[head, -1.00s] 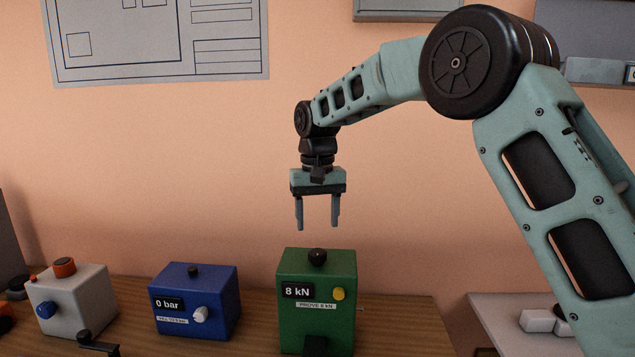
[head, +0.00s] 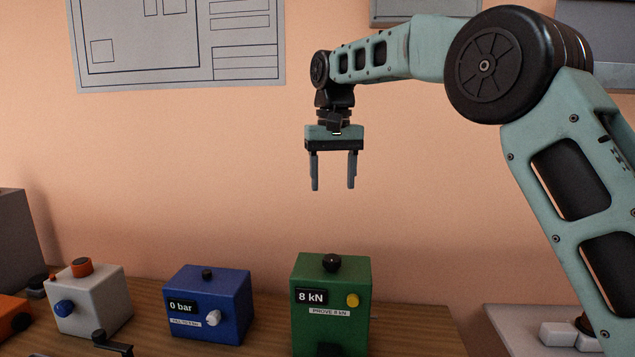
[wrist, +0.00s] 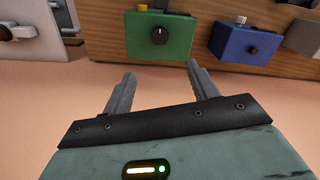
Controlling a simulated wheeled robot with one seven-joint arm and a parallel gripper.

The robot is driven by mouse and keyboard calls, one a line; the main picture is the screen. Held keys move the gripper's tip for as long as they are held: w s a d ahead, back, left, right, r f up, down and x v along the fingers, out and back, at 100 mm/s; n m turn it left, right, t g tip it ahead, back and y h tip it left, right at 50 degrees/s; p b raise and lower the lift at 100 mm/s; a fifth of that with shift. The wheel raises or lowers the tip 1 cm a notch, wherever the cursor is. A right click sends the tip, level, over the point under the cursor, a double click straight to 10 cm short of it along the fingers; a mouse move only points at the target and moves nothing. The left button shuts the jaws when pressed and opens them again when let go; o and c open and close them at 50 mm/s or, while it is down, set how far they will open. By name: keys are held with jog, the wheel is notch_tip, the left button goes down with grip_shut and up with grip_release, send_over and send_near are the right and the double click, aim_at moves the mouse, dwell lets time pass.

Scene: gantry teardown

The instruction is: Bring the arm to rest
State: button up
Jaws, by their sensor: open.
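My gripper (head: 333,170) is open and empty, with its fingers pointing down. It hangs in the air above the green box (head: 331,285), clear of it. In the wrist view, the two fingers (wrist: 160,85) stand apart with nothing between them, and the green box (wrist: 160,38) shows beyond them. The green box has a black knob on top, a yellow button and a display reading 8 kN. My arm reaches in from the right, with its forearm nearly level.
A blue box (head: 208,303) reading 0 bar and a white box (head: 90,300) with an orange knob stand left of the green one on the wooden bench (head: 405,325). A black crank handle (head: 112,344) lies in front. The space around my gripper is free.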

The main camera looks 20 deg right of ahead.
jog(key=s+a+f+n+y, duration=0.1)
jog(key=s+a+f+n, duration=0.3)
jog(key=s, duration=0.6)
jog(key=s+a+f+n, duration=0.1)
jog(key=s+a+f, duration=0.45)
jog(key=s, duration=0.35)
jog(key=s+d+f+n, duration=0.1)
jog(key=s+f, duration=0.3)
jog(key=s, duration=0.6)
jog(key=s+d+f+n, duration=0.2)
jog(key=s+f, duration=0.2)
jog(key=s, duration=0.6)
jog(key=shift+s+f+n, duration=0.15)
jog(key=shift+f+n, duration=0.25)
